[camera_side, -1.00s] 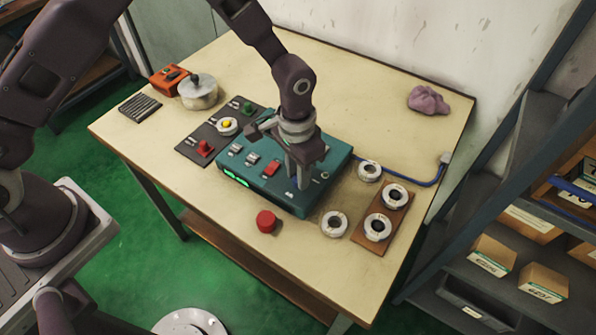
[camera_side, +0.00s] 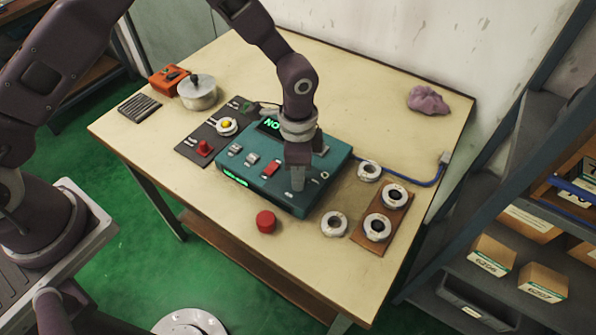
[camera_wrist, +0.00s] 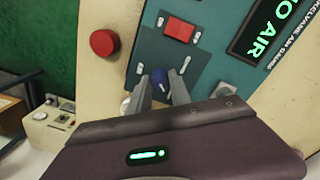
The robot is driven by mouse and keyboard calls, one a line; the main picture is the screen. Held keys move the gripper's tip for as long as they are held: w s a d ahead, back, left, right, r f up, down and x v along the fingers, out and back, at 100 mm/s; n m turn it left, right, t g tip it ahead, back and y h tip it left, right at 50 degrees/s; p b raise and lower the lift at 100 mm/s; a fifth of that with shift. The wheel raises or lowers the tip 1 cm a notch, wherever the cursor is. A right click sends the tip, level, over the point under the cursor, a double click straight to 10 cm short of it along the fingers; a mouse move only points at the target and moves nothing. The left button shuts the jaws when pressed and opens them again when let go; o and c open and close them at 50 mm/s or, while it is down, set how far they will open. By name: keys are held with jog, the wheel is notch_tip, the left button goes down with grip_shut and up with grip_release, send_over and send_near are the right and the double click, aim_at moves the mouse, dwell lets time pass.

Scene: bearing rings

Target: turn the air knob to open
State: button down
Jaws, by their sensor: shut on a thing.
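A teal control box (camera_side: 337,163) sits mid-table; it also shows in the wrist view (camera_wrist: 150,48). Its screen (camera_wrist: 268,30) reads "NO AIR" in green. A small blue knob (camera_wrist: 158,76) with a white mark stands on the box near the edge, between small white labels. My gripper (camera_wrist: 160,80) is shut on the blue knob, one finger on each side. In the side view my gripper (camera_side: 297,188) points straight down at the box's front right, and the knob is hidden behind the fingers there.
A red switch (camera_side: 271,169) is on the box near my gripper. A red cylinder (camera_side: 266,221) stands in front. White rings (camera_side: 334,223) and a brown board (camera_side: 361,235) with two rings lie to the right. A dark panel (camera_side: 190,150) with a red knob lies left.

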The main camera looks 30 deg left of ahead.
dwell(0.5)
jog(key=c, duration=1.2)
grip_release()
notch_tip(320, 180, up, 8)
jog(key=shift+w+a+f, duration=0.1)
jog(key=shift+a+f, duration=0.05)
jog(key=shift+f, duration=0.1)
jog(key=s+a+r+n+t, duration=0.25)
jog(key=s+a+r, duration=0.2)
jog(key=r, duration=0.45)
jog(key=s+a+r+n+t, duration=0.1)
jog(key=s+a+r+n, duration=0.2)
jog(key=a+r, duration=0.45)
jog(key=s+a+r+n, duration=0.1)
jog(key=s+r+n, duration=0.1)
jog(key=s, duration=0.3)
jog(key=s+a+r+n+t, duration=0.1)
jog(key=s+r, duration=0.1)
jog(key=s, duration=0.3)
jog(key=s+a+r+n+t, duration=0.1)
jog(key=s+r+n, duration=0.1)
jog(key=s, duration=0.3)
jog(key=shift+s+a+n+t, duration=0.25)
jog(key=shift+s+a+n, duration=0.1)
jog(key=shift+a, duration=0.05)
